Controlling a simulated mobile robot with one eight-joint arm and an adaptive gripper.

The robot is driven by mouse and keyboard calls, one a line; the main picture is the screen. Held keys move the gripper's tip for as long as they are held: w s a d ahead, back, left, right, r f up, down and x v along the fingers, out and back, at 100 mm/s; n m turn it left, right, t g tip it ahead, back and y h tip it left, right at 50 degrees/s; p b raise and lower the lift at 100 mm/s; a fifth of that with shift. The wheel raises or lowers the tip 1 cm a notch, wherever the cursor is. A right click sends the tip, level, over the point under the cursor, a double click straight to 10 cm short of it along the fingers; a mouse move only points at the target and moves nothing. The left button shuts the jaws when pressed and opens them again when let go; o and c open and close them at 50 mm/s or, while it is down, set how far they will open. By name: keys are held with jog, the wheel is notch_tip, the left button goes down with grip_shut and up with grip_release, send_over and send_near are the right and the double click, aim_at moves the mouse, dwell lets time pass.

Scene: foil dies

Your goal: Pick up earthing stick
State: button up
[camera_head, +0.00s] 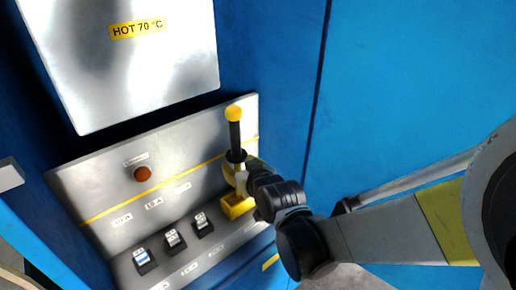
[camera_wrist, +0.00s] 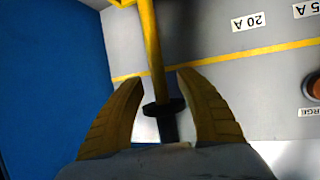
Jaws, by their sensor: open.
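The earthing stick (camera_head: 235,135) stands nearly upright at the right side of the grey panel in the head view, with a yellow ball on top, a black handle and a black collar. In the wrist view its yellow rod (camera_wrist: 151,38) runs up from the black collar, with black handle below. My gripper (camera_head: 238,178) is at the stick just below the collar, hiding part of it. In the wrist view my gripper (camera_wrist: 157,82) is open, with one yellow finger on each side of the stick. Gaps show on both sides near the collar.
The grey panel (camera_head: 110,190) carries an orange-red lamp (camera_head: 142,174) and several small switches (camera_head: 174,241). A yellow block (camera_head: 237,206) is below my gripper. A metal plate (camera_head: 130,70) marked HOT 70 °C is above. A blue wall (camera_head: 420,80) stands right.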

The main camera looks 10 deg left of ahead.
jog(key=shift+w+a+f, duration=0.15)
jog(key=shift+w+a, duration=0.05)
jog(key=shift+w, duration=0.1)
jog(key=shift+c, duration=0.6)
grip_shut()
